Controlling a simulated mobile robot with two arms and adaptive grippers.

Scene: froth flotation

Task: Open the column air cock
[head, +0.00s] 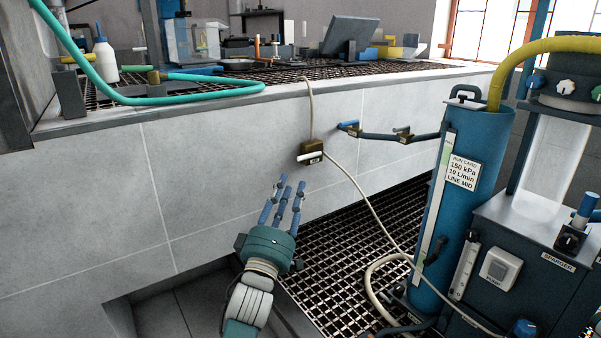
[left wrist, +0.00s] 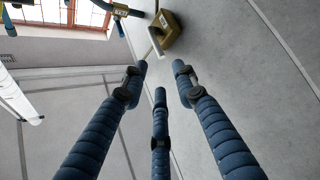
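A brass cock (head: 312,152) with a white lever and a small label sits on a cream hose in front of the tiled wall. I cannot read its label, so I cannot be sure that it is the column air cock. It also shows in the left wrist view (left wrist: 178,33), beyond the fingertips. My left gripper (head: 285,191) is below and left of this cock, its three blue fingers spread and empty, apart from it. The blue column (head: 475,180) stands at the right with a run card reading 150 kPa, 10 L/min. My right gripper is not in view.
A dark pipe (head: 378,135) with two more small valves runs from the wall to the column. The cream hose (head: 365,200) hangs over the grating (head: 335,245). A sparger box (head: 540,250) stands at the right. The bench edge (head: 230,101) is above my gripper.

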